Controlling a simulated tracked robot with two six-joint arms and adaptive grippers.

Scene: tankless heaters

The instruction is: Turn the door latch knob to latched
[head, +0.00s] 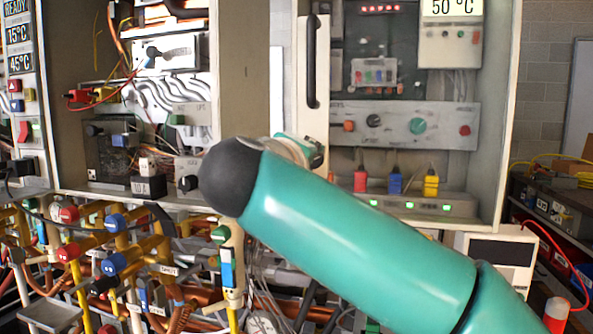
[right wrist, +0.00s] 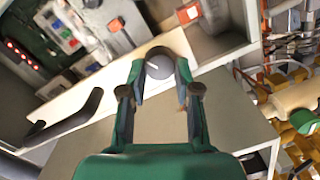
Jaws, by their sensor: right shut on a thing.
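The door latch knob (right wrist: 159,62) is a small round grey knob with a pale pointer mark, on a cream door strip in the right wrist view. My right gripper (right wrist: 161,80) is shut on it, one finger on each side. In the head view my teal right arm reaches in from the lower right, and its dark rounded joint hides the knob; only a bit of the gripper (head: 312,152) shows behind it. The cream door (head: 313,122) with its black bar handle (head: 309,62) stands upright above there. My left gripper is in neither view.
An open cabinet with a control panel (head: 446,112) and coloured plugs stands right of the handle. Another open cabinet with wiring stands left. Pipes with coloured valves (head: 115,222) crowd the lower left. A bench with cables (head: 550,210) is at far right.

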